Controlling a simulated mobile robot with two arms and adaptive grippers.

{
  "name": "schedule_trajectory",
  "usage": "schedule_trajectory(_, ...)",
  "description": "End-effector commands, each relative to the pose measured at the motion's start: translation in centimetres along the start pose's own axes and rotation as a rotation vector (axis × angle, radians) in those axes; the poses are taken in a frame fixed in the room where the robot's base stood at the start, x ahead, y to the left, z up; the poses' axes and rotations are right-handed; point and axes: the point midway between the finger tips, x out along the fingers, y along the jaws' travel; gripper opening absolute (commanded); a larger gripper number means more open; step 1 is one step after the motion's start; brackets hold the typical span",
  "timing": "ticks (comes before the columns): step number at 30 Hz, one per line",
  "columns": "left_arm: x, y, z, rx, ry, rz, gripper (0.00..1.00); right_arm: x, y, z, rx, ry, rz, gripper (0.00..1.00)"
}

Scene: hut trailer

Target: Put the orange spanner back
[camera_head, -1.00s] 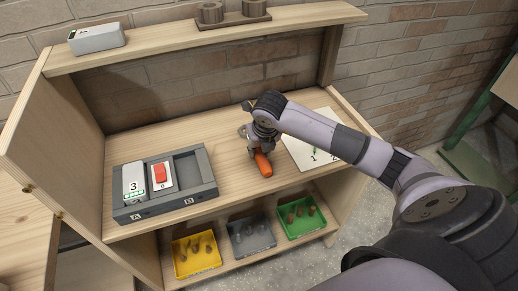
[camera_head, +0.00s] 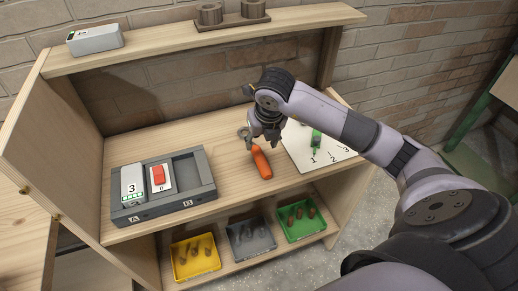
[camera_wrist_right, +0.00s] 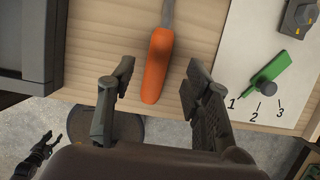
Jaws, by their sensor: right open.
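The orange spanner lies on the wooden worktop, its orange handle (camera_head: 261,163) toward the front edge and its grey metal head (camera_head: 244,134) toward the back. My right gripper (camera_head: 265,138) is open and empty, above and just behind the handle. In the right wrist view the orange handle (camera_wrist_right: 157,65) shows between and beyond the two spread fingers of the right gripper (camera_wrist_right: 155,85), apart from them. The spanner's head is out of that view. A dark gripper shape, likely my left gripper (camera_wrist_right: 38,155), shows small at the lower left; its jaw state is unclear.
A white board (camera_head: 337,155) marked 1, 2, 3 with a green pointer (camera_head: 316,139) lies right of the spanner. A dark tray (camera_head: 205,190) with blocks sits left. Yellow (camera_head: 195,257), grey (camera_head: 252,236) and green (camera_head: 300,218) bins stand on the lower shelf.

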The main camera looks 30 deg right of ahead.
Motion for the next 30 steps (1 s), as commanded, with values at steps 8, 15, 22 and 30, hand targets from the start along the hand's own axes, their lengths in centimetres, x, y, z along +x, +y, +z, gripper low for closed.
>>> schedule_trajectory(8,0.6,-0.1,0.1,0.0,0.0,-0.002,0.4,-4.4,0.0,0.1,0.0,-0.002,0.001,0.46)
schedule_trajectory(15,0.6,-0.2,0.1,-0.001,0.0,-0.002,0.4,-5.2,0.0,0.0,0.001,0.001,0.0,0.46)
schedule_trajectory(22,0.6,-0.2,0.1,-0.001,0.0,-0.002,0.4,-5.2,0.0,0.0,0.001,0.001,0.0,0.46)
schedule_trajectory(30,0.6,-0.2,0.1,-0.001,-0.001,-0.002,0.4,-5.0,0.8,-0.3,-0.012,0.005,0.028,0.46)
